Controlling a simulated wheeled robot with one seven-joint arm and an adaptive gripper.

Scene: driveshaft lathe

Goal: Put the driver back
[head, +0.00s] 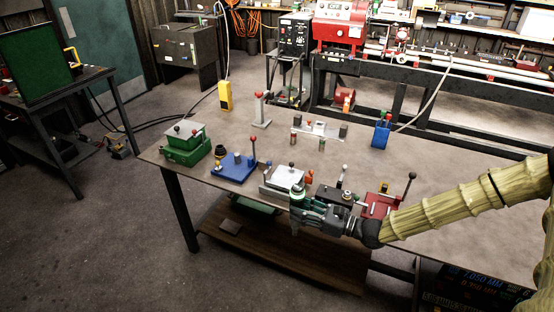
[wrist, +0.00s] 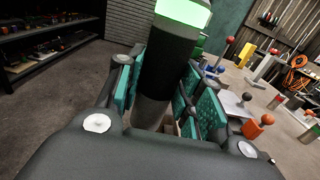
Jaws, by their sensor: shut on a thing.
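The driver (wrist: 168,65) is a black cylinder with a glowing pale green cap and a grey lower part. It stands roughly upright between the teal finger pads of my gripper (wrist: 155,100) in the wrist view. In the head view my gripper (head: 303,214) is at the table's near edge, in front of a white-topped fixture (head: 283,177). The gripper is shut on the driver. The driver's lower end is hidden by the gripper. I cannot tell which place on the table belongs to the driver.
The table (head: 400,160) carries a green box (head: 186,143), a blue fixture (head: 235,168), a black block (head: 333,196) and a red fixture (head: 378,206) along its near side. A yellow device (head: 225,95) and a blue one (head: 381,134) stand farther back. The table's middle is mostly clear.

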